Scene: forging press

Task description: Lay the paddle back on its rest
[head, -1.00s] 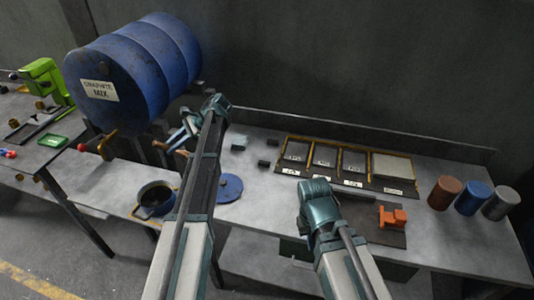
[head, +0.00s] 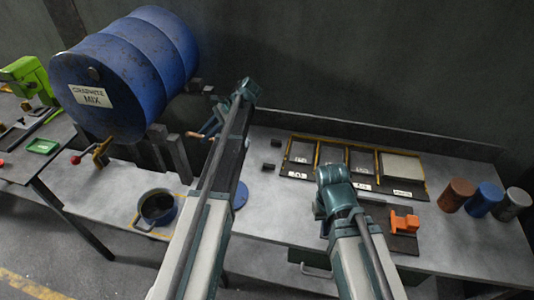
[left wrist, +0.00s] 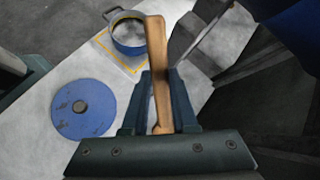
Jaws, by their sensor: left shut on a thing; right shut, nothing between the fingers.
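The paddle shows as a wooden handle (left wrist: 157,45) in the left wrist view, running up between the fingers of my left gripper (left wrist: 160,104). My left gripper is shut on it. In the head view the left gripper (head: 211,127) is beyond my left forearm, in front of the drum's stand, with the handle (head: 196,135) poking out to the left. The rest of the paddle is hidden. Two small dark blocks (head: 268,165) stand on the bench right of my left arm; I cannot tell whether they are the paddle's rest. My right gripper (head: 334,200) is shut; its fingertips are mostly hidden.
A blue pot (head: 158,207) stands open on the bench, its blue lid (left wrist: 84,110) lying apart. A dark tray rack (head: 330,178), an orange tool (head: 404,222) and three cylinders (head: 457,195) are on the right.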

